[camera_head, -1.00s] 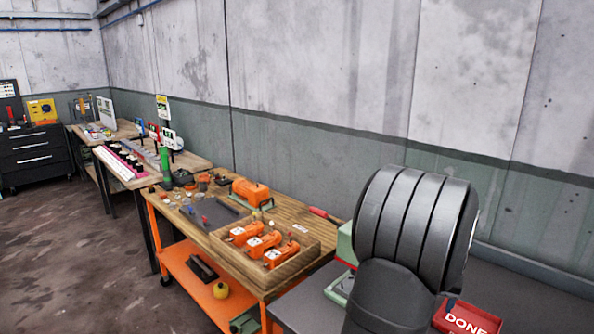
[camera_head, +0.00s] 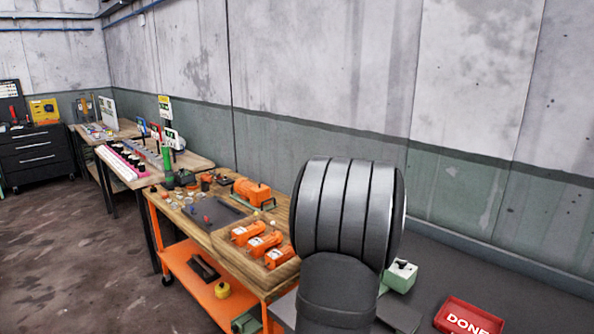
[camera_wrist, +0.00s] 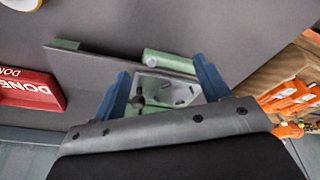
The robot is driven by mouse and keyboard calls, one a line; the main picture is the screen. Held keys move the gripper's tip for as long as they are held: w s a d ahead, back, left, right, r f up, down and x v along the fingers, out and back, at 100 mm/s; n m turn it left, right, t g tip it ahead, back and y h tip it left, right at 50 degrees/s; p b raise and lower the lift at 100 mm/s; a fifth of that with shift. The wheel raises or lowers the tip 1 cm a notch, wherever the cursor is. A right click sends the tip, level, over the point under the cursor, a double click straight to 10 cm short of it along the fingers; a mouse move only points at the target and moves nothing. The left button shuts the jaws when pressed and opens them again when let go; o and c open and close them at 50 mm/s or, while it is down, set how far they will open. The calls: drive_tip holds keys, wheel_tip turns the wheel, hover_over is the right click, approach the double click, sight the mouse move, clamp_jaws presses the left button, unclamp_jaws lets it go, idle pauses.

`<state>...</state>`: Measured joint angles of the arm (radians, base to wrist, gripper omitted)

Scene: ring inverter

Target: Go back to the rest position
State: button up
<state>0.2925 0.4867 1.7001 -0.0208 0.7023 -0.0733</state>
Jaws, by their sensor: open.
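My gripper (camera_wrist: 162,82) shows in the wrist view, with two blue fingers spread apart and nothing visibly gripped. Beyond and between the fingers is a pale green fixture (camera_wrist: 168,90) with a light hollow face and a dark round knob. I cannot tell the exact gap between it and the fingers. In the head view, my large dark arm joint hides the gripper. A green box with a whitish top (camera_head: 402,272) stands just right of that joint.
A red DONE tray (camera_head: 470,318) lies on the dark table at right; it also shows in the wrist view (camera_wrist: 28,88). Orange units (camera_head: 262,245) sit in a wooden tray on the workbench at left. The dark surface between tray and wall is clear.

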drive_tip(key=shift+n, duration=0.8)
drive_tip(key=a, duration=0.2)
drive_tip(key=a+f, duration=0.1)
drive_tip(key=a, duration=0.1)
drive_tip(key=a+f, duration=0.1)
drive_tip(key=a, duration=0.1)
drive_tip(key=shift+w+a+f, duration=0.1)
drive_tip(key=shift+w+a, duration=0.3)
drive_tip(key=shift+n+y, duration=0.3)
drive_tip(key=shift+n, duration=0.4)
drive_tip(key=a, duration=0.2)
drive_tip(key=w+a, duration=0.1)
drive_tip(key=a, duration=0.1)
drive_tip(key=w+a, duration=0.1)
drive_tip(key=a, duration=0.1)
drive_tip(key=shift+r, duration=0.35)
drive_tip(key=shift+a+r, duration=0.1)
drive_tip(key=shift+a, duration=0.3)
